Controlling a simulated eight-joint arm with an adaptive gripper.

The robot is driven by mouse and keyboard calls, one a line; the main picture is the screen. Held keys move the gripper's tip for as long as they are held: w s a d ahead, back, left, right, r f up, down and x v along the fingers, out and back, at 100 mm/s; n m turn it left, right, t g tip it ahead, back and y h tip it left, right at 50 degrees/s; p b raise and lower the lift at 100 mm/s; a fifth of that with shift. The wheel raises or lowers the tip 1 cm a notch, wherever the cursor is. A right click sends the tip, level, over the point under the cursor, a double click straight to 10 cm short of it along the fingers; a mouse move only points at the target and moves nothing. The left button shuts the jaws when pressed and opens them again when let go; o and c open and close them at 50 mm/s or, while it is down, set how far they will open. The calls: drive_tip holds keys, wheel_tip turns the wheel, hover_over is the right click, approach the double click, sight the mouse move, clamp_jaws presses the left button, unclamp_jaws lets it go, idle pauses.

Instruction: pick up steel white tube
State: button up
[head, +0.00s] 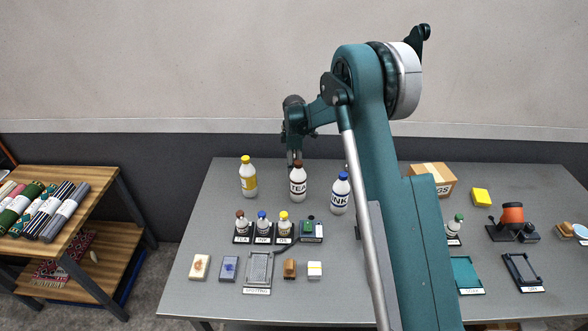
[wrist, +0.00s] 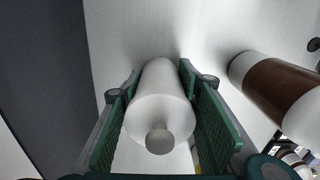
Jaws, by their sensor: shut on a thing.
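The white tube (wrist: 160,105), a smooth pale cylinder with a small round knob at its near end, lies between the two green pads of my gripper (wrist: 160,78) in the wrist view. The pads are shut on it, one on each side. In the head view my gripper (head: 294,158) points down at the back of the grey table, just behind the brown-and-white bottle (head: 298,183). I cannot make out the tube in the head view, and its far end is unclear in the wrist view.
The brown-and-white bottle also shows close on the right in the wrist view (wrist: 280,88). A yellow-and-white bottle (head: 248,178) and a blue-capped bottle (head: 340,195) stand nearby. Small bottles, trays and blocks fill the table's front. A rug shelf (head: 100,190) stands left.

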drive_tip(key=shift+r+p, duration=0.3)
drive_tip(key=shift+r, duration=4.7)
drive_tip(key=shift+d, duration=0.1)
